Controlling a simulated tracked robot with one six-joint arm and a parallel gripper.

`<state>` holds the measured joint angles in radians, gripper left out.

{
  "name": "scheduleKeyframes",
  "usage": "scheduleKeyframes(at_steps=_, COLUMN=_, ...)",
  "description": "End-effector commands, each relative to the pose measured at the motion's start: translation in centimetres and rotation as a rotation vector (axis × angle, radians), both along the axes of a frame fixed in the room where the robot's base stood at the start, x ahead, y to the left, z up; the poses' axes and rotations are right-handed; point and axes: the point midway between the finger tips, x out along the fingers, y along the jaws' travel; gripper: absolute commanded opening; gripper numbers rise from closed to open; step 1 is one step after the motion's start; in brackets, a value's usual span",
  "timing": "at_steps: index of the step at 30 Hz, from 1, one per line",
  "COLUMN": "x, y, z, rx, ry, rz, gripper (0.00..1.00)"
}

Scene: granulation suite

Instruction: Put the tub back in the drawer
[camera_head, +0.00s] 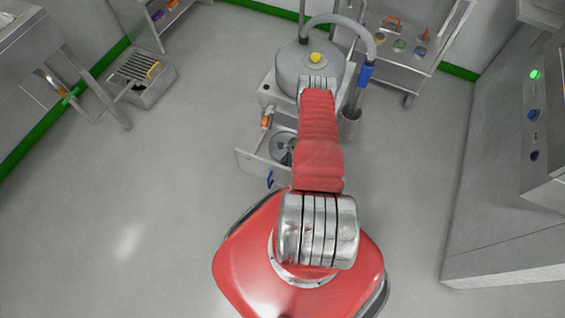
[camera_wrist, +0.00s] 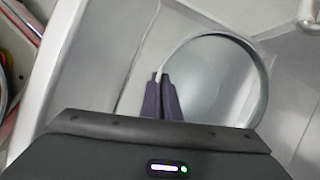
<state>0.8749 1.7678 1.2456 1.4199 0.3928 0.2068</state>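The tub (camera_wrist: 262,92) is a round, grey, open vessel with a thin pale rim, on the right in the wrist view. My gripper (camera_wrist: 160,80) has its two dark fingers close together on the tub's left rim, with the wall pinched between them. The pulled-out metal drawer (camera_head: 257,166) is at the front of the machine in the head view, with a blue handle on its front. A round grey thing, apparently the tub (camera_head: 279,146), shows inside it, partly hidden by my arm. My gripper is hidden in the head view. I cannot tell whether the tub touches the drawer floor.
The machine (camera_head: 290,68) has a domed grey top, a yellow knob and a hose with a blue grip (camera_head: 364,75). A cart (camera_head: 425,59) stands behind at right, a grey cabinet (camera_head: 510,190) at right, a low step (camera_head: 148,90) at left. Floor left of the drawer is clear.

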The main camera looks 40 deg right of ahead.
Motion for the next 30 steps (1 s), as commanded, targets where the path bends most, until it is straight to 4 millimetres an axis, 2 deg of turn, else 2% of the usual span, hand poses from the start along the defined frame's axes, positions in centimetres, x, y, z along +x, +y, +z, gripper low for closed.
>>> scheduleKeyframes(at_steps=6, x=0.0, y=0.0, z=-0.1, rx=0.000, ry=0.000, rz=0.000, gripper=0.00)
scheduleKeyframes(at_steps=15, x=0.0, y=0.0, z=-0.1, rx=0.000, ry=0.000, rz=0.000, gripper=0.21)
scheduleKeyframes(at_steps=25, x=0.0, y=0.0, z=0.2, rx=0.000, ry=0.000, rz=0.000, gripper=0.21)
scheduleKeyframes(at_steps=30, x=-0.3, y=-0.3, z=1.2, rx=0.000, ry=0.000, rz=-0.001, gripper=0.21)
